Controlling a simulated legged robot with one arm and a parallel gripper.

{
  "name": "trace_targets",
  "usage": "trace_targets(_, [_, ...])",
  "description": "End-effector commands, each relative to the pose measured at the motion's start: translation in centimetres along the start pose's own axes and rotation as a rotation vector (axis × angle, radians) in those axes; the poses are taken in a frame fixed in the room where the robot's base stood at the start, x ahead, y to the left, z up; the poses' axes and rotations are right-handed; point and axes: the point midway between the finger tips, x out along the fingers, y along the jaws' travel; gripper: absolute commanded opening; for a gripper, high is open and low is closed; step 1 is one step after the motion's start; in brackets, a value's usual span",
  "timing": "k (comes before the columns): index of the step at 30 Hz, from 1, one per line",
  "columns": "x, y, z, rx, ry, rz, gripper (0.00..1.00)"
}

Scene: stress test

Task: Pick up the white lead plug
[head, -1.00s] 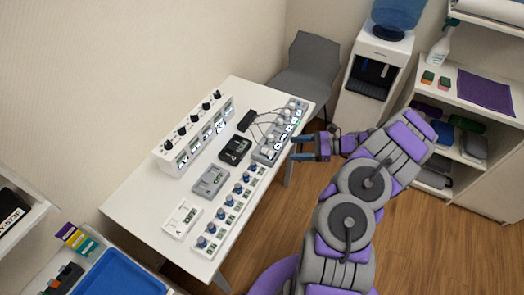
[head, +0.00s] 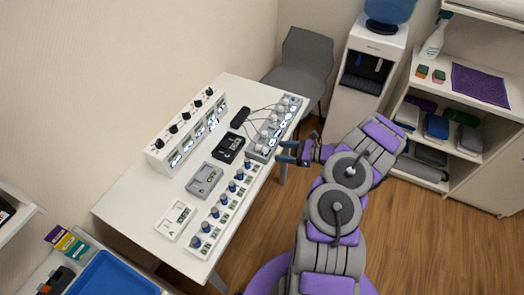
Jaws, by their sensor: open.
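Several small white lead plugs (head: 273,118) sit in a grey panel (head: 286,113) at the far right edge of the white table. Thin dark leads run from them to a small black box (head: 240,117). The plugs are too small to tell which one is the task's plug. My gripper (head: 282,152) is open, its blue-grey fingers pointing left toward the near end of the panel. It is just off the table's right edge, with no plug between its fingers.
A white box with black knobs (head: 186,135) stands along the wall side of the table (head: 143,203). Meters (head: 205,180) and a row of blue knobs (head: 221,211) fill its middle and front. A grey chair (head: 303,65) and water dispenser (head: 371,75) stand behind.

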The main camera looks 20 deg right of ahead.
Motion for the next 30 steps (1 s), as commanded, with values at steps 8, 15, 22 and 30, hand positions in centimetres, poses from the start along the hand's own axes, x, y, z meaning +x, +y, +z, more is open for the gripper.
trace_targets(8, [2.4, 0.0, 0.0, 0.000, 0.001, -0.001, 0.63])
trace_targets(15, [5.5, 0.0, 0.1, -0.001, 0.001, 0.002, 0.63])
trace_targets(22, [7.4, -0.1, 0.4, -0.002, -0.001, 0.000, 0.63])
trace_targets(30, [7.4, -0.1, 0.4, -0.001, -0.001, -0.001, 0.58])
